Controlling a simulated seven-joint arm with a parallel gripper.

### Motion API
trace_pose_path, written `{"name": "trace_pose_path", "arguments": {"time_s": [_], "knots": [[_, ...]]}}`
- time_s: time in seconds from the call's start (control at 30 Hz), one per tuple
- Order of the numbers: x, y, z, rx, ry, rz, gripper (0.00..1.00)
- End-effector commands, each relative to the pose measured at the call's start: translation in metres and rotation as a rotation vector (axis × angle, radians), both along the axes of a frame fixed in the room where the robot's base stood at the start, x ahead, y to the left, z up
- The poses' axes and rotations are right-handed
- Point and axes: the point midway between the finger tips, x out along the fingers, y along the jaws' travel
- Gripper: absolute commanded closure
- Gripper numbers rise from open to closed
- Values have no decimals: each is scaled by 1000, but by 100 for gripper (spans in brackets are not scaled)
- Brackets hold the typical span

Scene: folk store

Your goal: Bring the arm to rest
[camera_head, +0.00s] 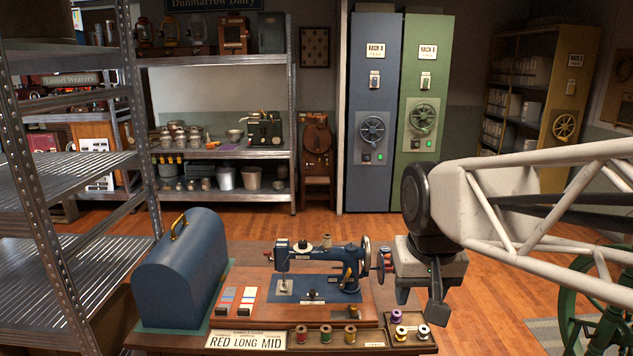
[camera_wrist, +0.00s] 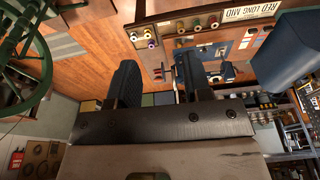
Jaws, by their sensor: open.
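My gripper (camera_head: 420,300) is at the right side of the worktable, beside the sewing machine's handwheel and above the front-right corner. Its fingers point down in the head view. In the wrist view my gripper (camera_wrist: 157,78) has two dark fingers standing apart with nothing between them. The blue sewing machine (camera_head: 325,256) stands upright on its wooden base, left of my gripper. A small tray (camera_head: 426,342) with several thread spools lies below my gripper. I cannot tell the exact gap between the fingers and the tray.
A blue domed case (camera_head: 182,275) stands on the table's left. A card reading "RED LONG MID" (camera_head: 245,341) and several spools (camera_head: 326,335) line the front. A metal shelf (camera_head: 60,170) rises at left. A green wheel (camera_head: 590,300) stands at lower right. Floor (camera_head: 510,285) right of the table is partly clear.

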Motion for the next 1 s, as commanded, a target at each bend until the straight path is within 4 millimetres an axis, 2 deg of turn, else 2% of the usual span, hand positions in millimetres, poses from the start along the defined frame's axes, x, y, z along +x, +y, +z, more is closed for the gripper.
{"name": "trace_pose_path", "arguments": {"time_s": [0.03,0.2,0.4,0.6,1.0], "knots": [[-14,-5,-7,-1,-4,-3,55],[-55,-16,-32,-6,-15,-4,55],[-88,-24,-56,-13,-22,-5,55],[-100,-26,-65,-14,-25,-4,55],[-100,-26,-65,-14,-25,-4,55]]}}
